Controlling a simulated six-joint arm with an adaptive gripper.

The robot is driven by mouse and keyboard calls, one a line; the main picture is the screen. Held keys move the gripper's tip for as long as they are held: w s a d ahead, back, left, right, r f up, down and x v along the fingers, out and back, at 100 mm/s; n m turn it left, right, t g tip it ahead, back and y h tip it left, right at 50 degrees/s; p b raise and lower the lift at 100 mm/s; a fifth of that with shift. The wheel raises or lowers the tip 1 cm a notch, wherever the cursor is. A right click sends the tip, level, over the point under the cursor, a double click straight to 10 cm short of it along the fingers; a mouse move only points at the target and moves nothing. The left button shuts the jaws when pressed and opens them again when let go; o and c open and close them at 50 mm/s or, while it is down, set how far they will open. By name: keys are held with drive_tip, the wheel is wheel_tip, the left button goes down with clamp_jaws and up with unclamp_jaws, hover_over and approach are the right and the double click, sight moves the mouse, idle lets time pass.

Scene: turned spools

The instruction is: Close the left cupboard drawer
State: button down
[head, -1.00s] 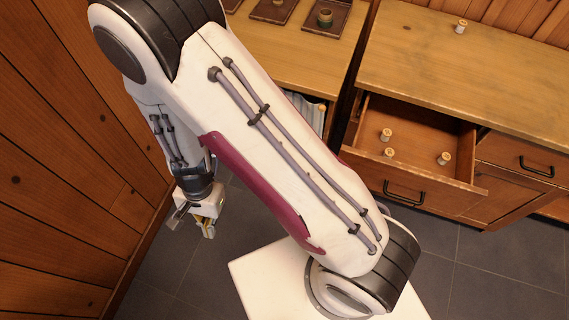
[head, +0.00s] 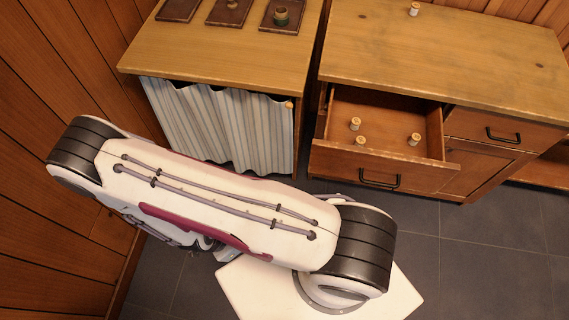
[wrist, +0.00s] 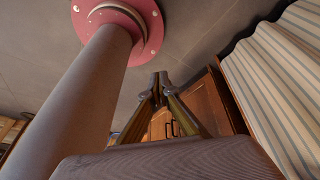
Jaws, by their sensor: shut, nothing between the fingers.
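The left cupboard drawer (head: 330,164) is pulled out from the wooden cupboard (head: 440,55) in the head view. Its front, with a black handle, stands clear of the cupboard face. Inside it three small turned spools stand: one at the left (head: 354,124), one near the front (head: 360,140) and one at the right (head: 414,139). My gripper (wrist: 160,78) is shut and empty in the wrist view, its fingertips together. In the head view it is mostly hidden beneath my arm, well left of the drawer and apart from it.
Another drawer (head: 503,131) to the right is shut. A spool (head: 414,9) stands on the cupboard top. A striped curtain (head: 222,125) hangs under a counter (head: 230,55) holding dark trays (head: 229,12). Grey floor (head: 480,235) is clear before the cupboard.

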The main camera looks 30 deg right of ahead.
drive_tip(key=s+d+r+m+t+h, duration=0.15)
drive_tip(key=d+m+h, duration=0.25)
drive_tip(key=d, duration=0.4)
drive_tip(key=s+d+m+g+h, duration=0.1)
drive_tip(key=s+d+m+h, duration=0.3)
drive_tip(key=d, duration=0.5)
drive_tip(key=w+d+r+m+h, duration=0.1)
drive_tip(key=d+r+m+h, duration=0.2)
drive_tip(key=r+m, duration=0.7)
wheel_tip(320, 180, up, 2)
drive_tip(key=h, duration=0.2)
drive_tip(key=shift+d+r+h, duration=0.15)
drive_tip(key=shift+d+h, duration=0.05)
drive_tip(key=shift+h, duration=0.2)
drive_tip(key=shift+d, duration=0.1)
approach(353, 167)
drive_tip(key=shift+s+d, duration=1.6)
drive_tip(key=shift+s, duration=0.05)
drive_tip(key=shift+w+d, duration=1.35)
drive_tip(key=shift+w, duration=0.05)
drive_tip(key=shift+w+d, duration=0.1)
drive_tip(key=shift+w, duration=0.05)
